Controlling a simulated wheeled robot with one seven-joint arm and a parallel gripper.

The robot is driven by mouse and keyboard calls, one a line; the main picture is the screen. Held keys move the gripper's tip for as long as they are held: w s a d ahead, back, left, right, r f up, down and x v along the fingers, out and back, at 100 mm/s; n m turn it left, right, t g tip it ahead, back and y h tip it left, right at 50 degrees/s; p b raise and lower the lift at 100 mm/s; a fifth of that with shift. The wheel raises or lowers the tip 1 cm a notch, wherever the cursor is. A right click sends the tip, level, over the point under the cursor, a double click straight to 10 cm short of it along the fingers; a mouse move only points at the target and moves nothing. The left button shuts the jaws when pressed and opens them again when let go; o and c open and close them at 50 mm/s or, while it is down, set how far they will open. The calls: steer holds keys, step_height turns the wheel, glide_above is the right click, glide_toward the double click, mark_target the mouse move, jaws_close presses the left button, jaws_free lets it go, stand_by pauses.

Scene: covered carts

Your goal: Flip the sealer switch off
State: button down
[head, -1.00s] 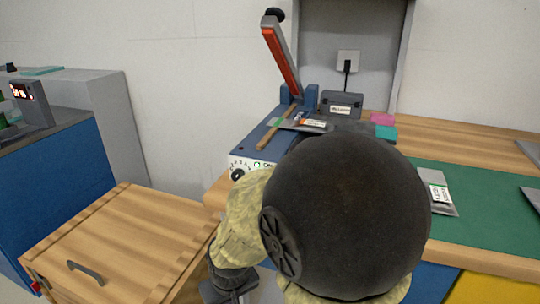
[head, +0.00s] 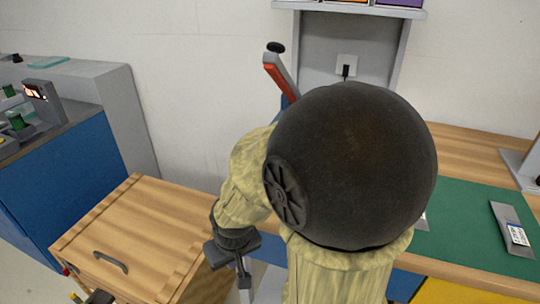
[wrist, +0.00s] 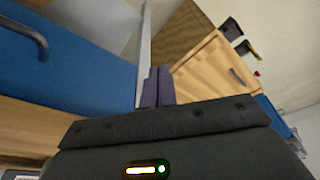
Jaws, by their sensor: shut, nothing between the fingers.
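The sealer shows in the head view only by its raised red lever (head: 281,76) with a black knob, at the back of the workbench. Its body and front panel are hidden behind my arm, so the switch is not visible. My gripper (head: 244,281) hangs low in front of the bench, beside the wooden cart. In the wrist view my gripper (wrist: 158,86) has its two dark fingers together, with nothing between them. No sealer switch shows in the wrist view.
A wooden-topped cart (head: 135,235) with a grey handle stands left of my gripper. A blue cabinet (head: 65,175) is farther left. The bench's green mat (head: 465,215) holds a silver packet (head: 513,228). In the wrist view a blue front (wrist: 65,75) fills the left.

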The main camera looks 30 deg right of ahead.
step_height(320, 180, up, 28)
steer(key=w+d+m+p, duration=0.2)
steer(key=p, duration=2.4)
steer(key=w+d+f+m+g+y+p, duration=0.1)
steer(key=d+m, duration=0.3)
steer(key=d, duration=0.4)
steer(key=w+d+f+m+g+y+p, duration=0.1)
steer(key=w+d+m+g+y+p, duration=0.1)
steer(key=d, duration=0.7)
steer(key=w+m+y, duration=0.1)
steer(key=m, duration=0.1)
steer(key=shift+w+d+m+y+p, duration=0.15)
steer(key=shift+w+m+y+p, duration=0.15)
steer(key=shift+w+m+y, duration=0.1)
steer(key=shift+f, duration=0.1)
steer(key=shift+f, duration=0.1)
